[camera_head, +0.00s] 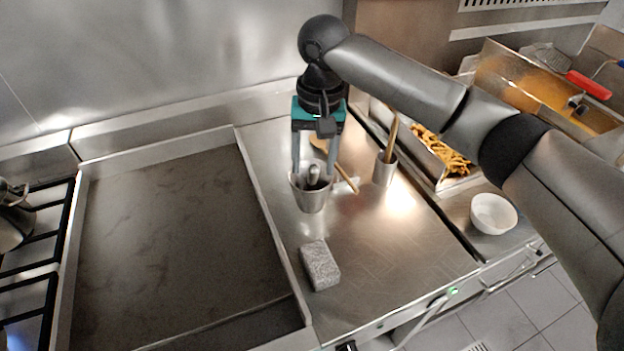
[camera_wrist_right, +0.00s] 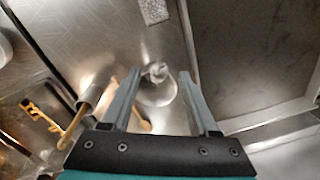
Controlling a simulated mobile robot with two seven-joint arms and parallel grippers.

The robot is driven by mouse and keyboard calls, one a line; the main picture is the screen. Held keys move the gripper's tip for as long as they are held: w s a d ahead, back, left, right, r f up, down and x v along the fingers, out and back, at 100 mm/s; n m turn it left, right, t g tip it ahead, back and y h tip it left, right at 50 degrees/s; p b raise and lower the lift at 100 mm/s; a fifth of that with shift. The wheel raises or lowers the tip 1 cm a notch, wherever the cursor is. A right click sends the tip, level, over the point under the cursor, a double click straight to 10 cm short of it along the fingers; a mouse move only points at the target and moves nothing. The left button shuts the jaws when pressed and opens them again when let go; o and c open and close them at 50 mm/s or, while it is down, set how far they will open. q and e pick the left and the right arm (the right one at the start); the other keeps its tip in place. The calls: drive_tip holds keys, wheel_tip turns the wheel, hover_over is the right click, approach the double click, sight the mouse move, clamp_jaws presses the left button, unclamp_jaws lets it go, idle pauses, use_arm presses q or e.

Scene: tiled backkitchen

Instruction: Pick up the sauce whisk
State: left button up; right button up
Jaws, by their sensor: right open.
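A metal cup (camera_head: 312,199) stands upright on the steel counter, and it also shows in the wrist view (camera_wrist_right: 158,98). A grey metal utensil (camera_head: 314,174), which looks like the sauce whisk, pokes up from it; its top shows between the fingers in the wrist view (camera_wrist_right: 157,72). Its lower part is hidden in the cup. My right gripper (camera_head: 313,170) points down over the cup with its fingers spread on either side of the utensil. The fingers are open and nothing is clamped. I cannot tell whether they touch the cup rim. My left gripper is out of view.
A wooden spoon (camera_head: 346,178) lies behind the whisk cup. A grey block (camera_head: 320,265) lies in front. A griddle (camera_head: 170,240) is left; fries (camera_head: 445,152) and a white bowl (camera_head: 493,213) are right.

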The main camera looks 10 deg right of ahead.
sight(313, 179)
drive_tip(key=shift+s+a+f, duration=0.1)
drive_tip(key=shift+a+f, duration=0.05)
drive_tip(key=shift+f, duration=2.75)
clamp_jaws()
